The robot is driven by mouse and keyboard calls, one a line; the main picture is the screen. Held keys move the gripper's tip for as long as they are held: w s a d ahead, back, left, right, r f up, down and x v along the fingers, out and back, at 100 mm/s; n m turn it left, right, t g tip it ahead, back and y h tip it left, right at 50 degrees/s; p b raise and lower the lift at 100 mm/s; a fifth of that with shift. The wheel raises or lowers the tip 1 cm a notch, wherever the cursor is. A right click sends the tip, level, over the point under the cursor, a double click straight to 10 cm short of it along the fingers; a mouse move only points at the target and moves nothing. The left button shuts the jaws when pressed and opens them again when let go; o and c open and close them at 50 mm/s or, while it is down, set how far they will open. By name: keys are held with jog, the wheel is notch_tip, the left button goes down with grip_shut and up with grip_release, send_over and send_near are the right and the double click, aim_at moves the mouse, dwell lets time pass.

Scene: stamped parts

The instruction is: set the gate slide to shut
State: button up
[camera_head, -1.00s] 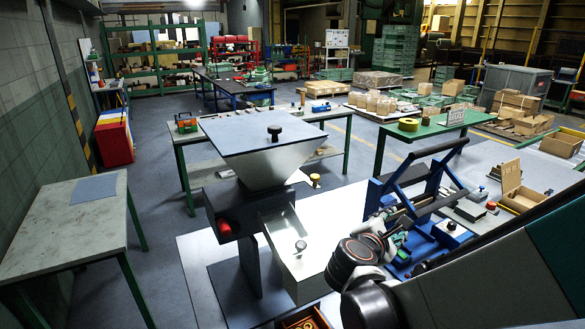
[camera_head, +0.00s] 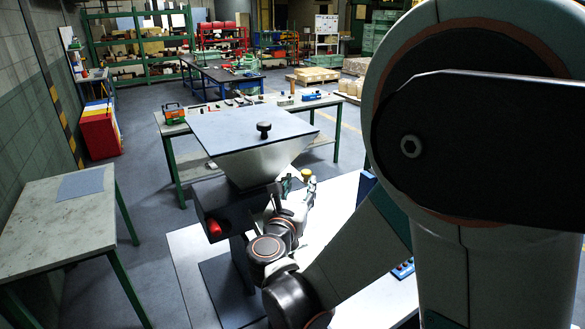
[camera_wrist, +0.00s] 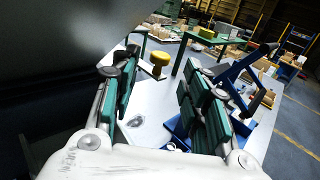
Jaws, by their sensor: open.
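The hopper (camera_head: 255,160) is a pale tapered bin with a flat lid and a black knob on top. A yellow knob (camera_head: 307,174) sticks out beside its lower right side and seems to belong to the gate slide; the slide plate itself is mostly hidden. In the wrist view the yellow knob (camera_wrist: 159,62) stands between my two fingers in the picture, apart from them and farther ahead. My gripper (camera_head: 295,186) is close beside the hopper's base, below the knob. In the wrist view my gripper (camera_wrist: 155,85) is open, with green pads and nothing between them.
A dark housing with a red part (camera_head: 214,227) sits under the hopper. A dark hopper surface (camera_wrist: 60,60) fills the wrist view's upper left, close to my left finger. A blue frame (camera_wrist: 240,85) stands to the right. A grey-topped table (camera_head: 65,225) stands at left.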

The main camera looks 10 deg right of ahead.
aim_at(305, 174)
jog(key=x, duration=0.8)
jog(key=shift+w+d, duration=0.15)
